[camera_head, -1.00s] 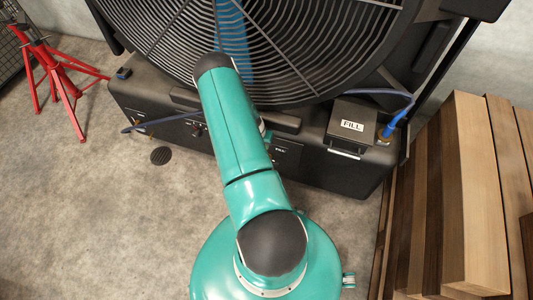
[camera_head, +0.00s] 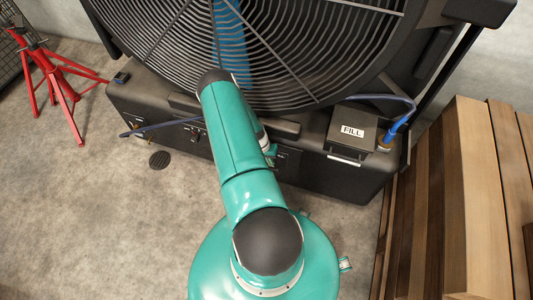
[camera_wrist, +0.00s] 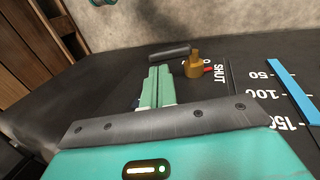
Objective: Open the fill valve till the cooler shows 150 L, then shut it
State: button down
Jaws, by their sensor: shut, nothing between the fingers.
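My gripper (camera_wrist: 155,87) shows in the wrist view with its teal fingers together and nothing between them. It is over the dark cooler housing. A brass valve piece (camera_wrist: 194,66) with a red mark stands just right of and beyond the fingertips, apparently apart from them. A dark bar-shaped handle (camera_wrist: 169,52) lies beyond the fingertips; whether it joins the brass piece is unclear. A SHUT label (camera_wrist: 221,88) is beside the valve.
The cooler (camera_head: 340,178) has a large fan grille, a FILL box (camera_head: 352,133) and a blue hose (camera_head: 398,130) at right. Wooden planks (camera_head: 470,200) stand at the right. A red stand (camera_head: 62,85) is at the left. The floor at left is clear around a drain (camera_head: 159,160).

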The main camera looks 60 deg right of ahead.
aim_at(276, 169)
jog(key=shift+x, duration=1.9)
jog(key=shift+w, duration=0.1)
jog(key=shift+s+f+t, duration=0.25)
jog(key=shift+s+t, duration=0.15)
jog(key=shift+t, duration=0.3)
jog(key=shift+s+d+f, duration=0.15)
jog(key=shift+s+f, duration=0.3)
jog(key=shift+f, duration=0.1)
jog(key=shift+d+r, duration=0.1)
jog(key=shift+r, duration=0.15)
jog(key=s+v, duration=0.2)
jog(key=v, duration=1.1)
jog(key=shift+s+d+r, duration=0.25)
jog(key=shift+s+r, duration=0.05)
jog(key=shift+r, duration=0.15)
